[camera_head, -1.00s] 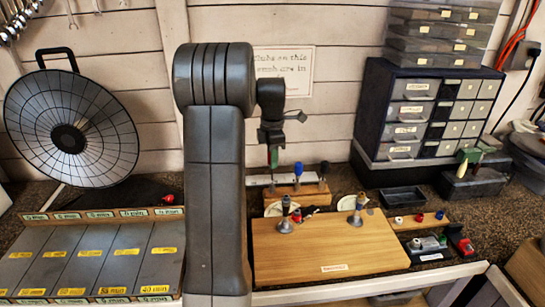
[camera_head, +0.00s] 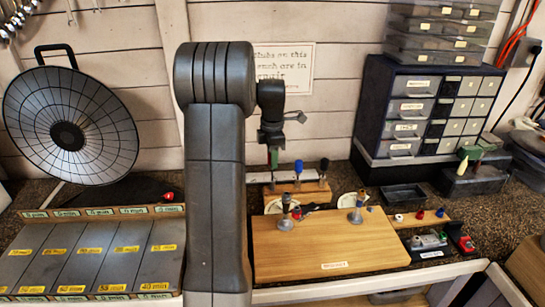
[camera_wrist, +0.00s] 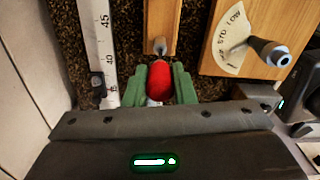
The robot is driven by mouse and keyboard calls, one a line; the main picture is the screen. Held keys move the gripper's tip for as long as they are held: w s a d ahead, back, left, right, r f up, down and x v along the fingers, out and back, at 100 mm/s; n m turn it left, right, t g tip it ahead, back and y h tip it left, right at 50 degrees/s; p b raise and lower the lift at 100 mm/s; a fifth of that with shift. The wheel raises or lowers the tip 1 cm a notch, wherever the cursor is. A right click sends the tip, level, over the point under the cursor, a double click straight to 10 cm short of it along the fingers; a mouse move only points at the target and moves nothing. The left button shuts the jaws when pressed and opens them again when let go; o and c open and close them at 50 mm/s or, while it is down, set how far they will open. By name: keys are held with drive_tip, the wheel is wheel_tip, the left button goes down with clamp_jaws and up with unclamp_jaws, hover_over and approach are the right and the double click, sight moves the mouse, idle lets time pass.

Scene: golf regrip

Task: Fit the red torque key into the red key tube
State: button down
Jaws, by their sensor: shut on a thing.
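My gripper (camera_wrist: 160,85) has green fingers and is shut on the red torque key (camera_wrist: 160,82), whose rounded red handle shows between them in the wrist view. The key's lower part is hidden. In the head view my gripper (camera_head: 274,158) hangs just above the left end of a small wooden rack (camera_head: 312,188). In the wrist view the rack (camera_wrist: 165,12) has a small grey tube end (camera_wrist: 159,45) just beyond the red handle. I cannot tell from its colour whether this is the red key tube.
A blue-handled key (camera_head: 298,167) and a black-handled key (camera_head: 324,165) stand in the rack. A white ruler strip (camera_wrist: 97,40) runs along its left in the wrist view. A wooden board (camera_head: 330,245) with metal posts and dials lies in front of the rack.

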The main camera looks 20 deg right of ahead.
drive_tip(key=shift+f+b, duration=0.85)
drive_tip(key=shift+f, duration=0.8)
drive_tip(key=c, duration=1.1)
unclamp_jaws()
drive_tip(key=shift+r, duration=0.15)
wheel_tip(320, 180, up, 14)
drive_tip(key=shift+f+b, duration=0.2)
drive_tip(key=shift+b, duration=0.4)
wheel_tip(320, 180, down, 14)
drive_tip(key=shift+r+p, duration=0.15)
drive_tip(key=shift+p, duration=0.5)
drive_tip(key=shift+r, duration=0.15)
drive_tip(key=shift+r, duration=0.1)
